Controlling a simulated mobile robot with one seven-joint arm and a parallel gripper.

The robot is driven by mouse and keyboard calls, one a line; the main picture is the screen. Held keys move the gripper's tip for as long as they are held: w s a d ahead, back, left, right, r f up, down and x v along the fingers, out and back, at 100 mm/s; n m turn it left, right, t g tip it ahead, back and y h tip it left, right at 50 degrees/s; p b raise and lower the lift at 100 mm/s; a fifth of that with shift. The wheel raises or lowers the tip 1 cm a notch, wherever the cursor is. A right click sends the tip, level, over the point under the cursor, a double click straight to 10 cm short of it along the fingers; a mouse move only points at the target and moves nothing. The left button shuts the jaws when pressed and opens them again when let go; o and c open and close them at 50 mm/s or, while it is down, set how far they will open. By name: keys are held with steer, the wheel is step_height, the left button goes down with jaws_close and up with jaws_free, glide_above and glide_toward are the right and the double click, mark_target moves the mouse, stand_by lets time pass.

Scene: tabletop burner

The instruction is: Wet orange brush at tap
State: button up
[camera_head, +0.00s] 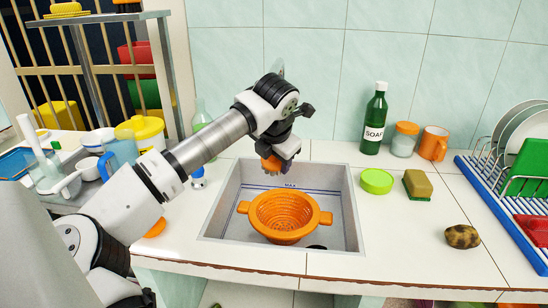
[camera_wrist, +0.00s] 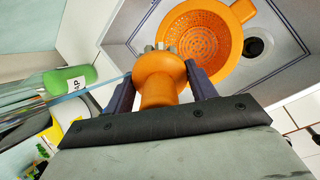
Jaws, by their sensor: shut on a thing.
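My gripper (camera_head: 284,151) is shut on the orange brush (camera_head: 270,163) above the back of the sink (camera_head: 340,215). In the wrist view the brush (camera_wrist: 160,70) sits between my two dark fingers (camera_wrist: 161,90), its grey bristles facing away from the palm. Only a small orange part of it shows in the head view. An orange colander (camera_head: 284,217) with two handles stands in the sink, below and in front of the brush; it also shows in the wrist view (camera_wrist: 205,45). I cannot make out the tap clearly; my arm covers the area behind the sink.
A green soap bottle (camera_head: 374,118), an orange-lidded jar (camera_head: 404,139) and an orange mug (camera_head: 434,143) stand right of the sink. A green round container (camera_head: 377,181), a sponge (camera_head: 418,186), a potato (camera_head: 462,236) and a dish rack (camera_head: 510,205) are farther right.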

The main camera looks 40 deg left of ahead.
steer(key=shift+s+d+f+b, duration=0.1)
steer(key=shift+s+d+b, duration=0.75)
steer(key=shift+s, duration=0.15)
steer(key=s+d+b, duration=0.1)
steer(key=s, duration=0.1)
steer(key=s+d+b, duration=0.1)
steer(key=s+d, duration=0.1)
steer(key=shift+s+d, duration=0.1)
steer(key=shift+d, duration=0.15)
stand_by(0.8)
steer(key=s+d+r, duration=0.3)
steer(key=r, duration=0.1)
steer(key=shift+s+r, duration=0.15)
steer(key=shift+s, duration=0.25)
steer(key=shift+d, duration=0.15)
stand_by(0.8)
